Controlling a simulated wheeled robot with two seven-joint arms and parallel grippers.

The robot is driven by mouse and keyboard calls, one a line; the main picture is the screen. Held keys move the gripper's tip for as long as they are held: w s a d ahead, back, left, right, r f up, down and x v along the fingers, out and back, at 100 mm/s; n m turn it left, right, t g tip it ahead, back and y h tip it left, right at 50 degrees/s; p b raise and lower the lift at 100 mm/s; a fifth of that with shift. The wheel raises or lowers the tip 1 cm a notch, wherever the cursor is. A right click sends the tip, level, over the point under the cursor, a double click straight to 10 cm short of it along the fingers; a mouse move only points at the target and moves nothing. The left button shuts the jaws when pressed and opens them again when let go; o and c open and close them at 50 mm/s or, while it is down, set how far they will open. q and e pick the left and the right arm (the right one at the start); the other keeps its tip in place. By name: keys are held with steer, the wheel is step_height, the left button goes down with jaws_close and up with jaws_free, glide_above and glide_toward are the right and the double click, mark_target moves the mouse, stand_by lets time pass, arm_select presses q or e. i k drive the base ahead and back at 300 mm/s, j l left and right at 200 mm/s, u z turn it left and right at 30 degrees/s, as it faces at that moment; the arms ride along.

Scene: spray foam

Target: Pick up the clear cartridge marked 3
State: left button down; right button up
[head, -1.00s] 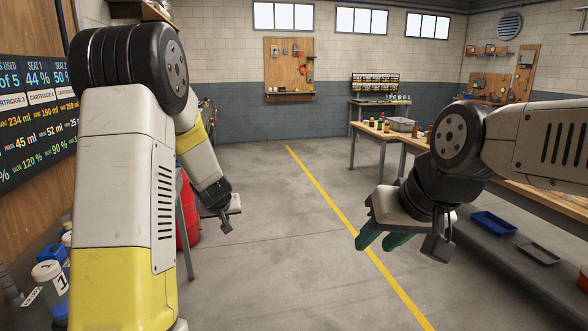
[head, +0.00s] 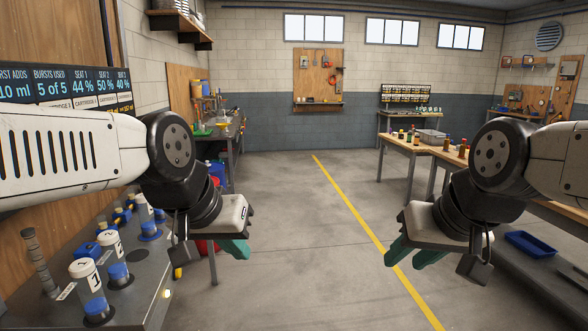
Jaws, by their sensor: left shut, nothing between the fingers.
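Several clear cartridges with blue contents stand upright in dark seats on the grey bench at the left. The nearest (head: 90,290) is marked 1. Another (head: 113,262) stands behind it with a number I cannot read surely. A third (head: 147,218) stands farther back, partly behind my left arm; its number is too small to read, so I cannot tell which is marked 3. My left gripper (head: 236,250) is shut and empty over the floor, right of the bench and apart from the cartridges. My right gripper (head: 412,258) is open and empty, at the right.
A grey ribbed handle (head: 40,262) stands at the bench's left. A display board (head: 85,85) hangs on the left wall behind my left arm. A table (head: 402,143) with bottles and a blue tray (head: 530,244) are at the right. The middle floor is clear.

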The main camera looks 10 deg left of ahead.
mark_target(145, 212)
steer(key=i+u, duration=0.1)
steer(key=u, duration=1.75)
steer(key=i+l+u, duration=0.35)
steer(key=l+u, duration=0.2)
steer(key=i+l+u, duration=0.1)
steer(key=l+u, duration=0.15)
steer(key=l, duration=0.15)
steer(key=i+l, duration=0.1)
steer(key=l, duration=0.25)
steer(key=i+l, duration=0.1)
steer(key=l, duration=0.25)
steer(key=i+l+u, duration=0.1)
steer(key=l, duration=0.3)
steer(key=i+l, duration=0.1)
steer(key=l, duration=0.25)
